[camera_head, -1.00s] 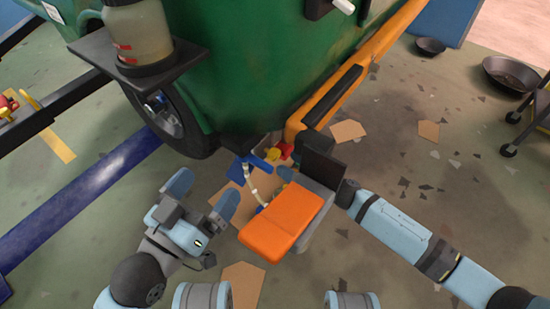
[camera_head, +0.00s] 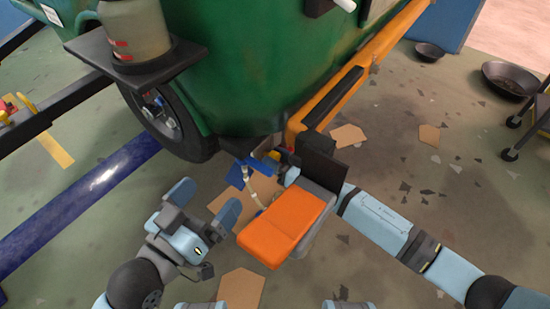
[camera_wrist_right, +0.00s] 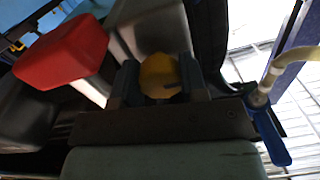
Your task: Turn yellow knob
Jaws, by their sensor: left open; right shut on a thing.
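The yellow knob (camera_wrist_right: 158,76) is round and sits between the two dark fingers of my right gripper (camera_wrist_right: 160,82) in the right wrist view. The fingers are shut on its sides. In the head view my right gripper is hidden behind the orange seat and its dark backrest, and only the arm shows. A small yellow patch (camera_head: 275,155) shows above the seat there; I cannot tell whether it is the knob. My left gripper (camera_head: 205,204) is open and empty, left of the orange seat, above the floor.
A red block-shaped part (camera_wrist_right: 62,55) is left of the knob. A blue lever (camera_wrist_right: 270,138) with a pale hose is to its right. The orange seat (camera_head: 285,228) stands in front. The green vehicle body (camera_head: 250,70) and orange beam (camera_head: 350,75) rise behind.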

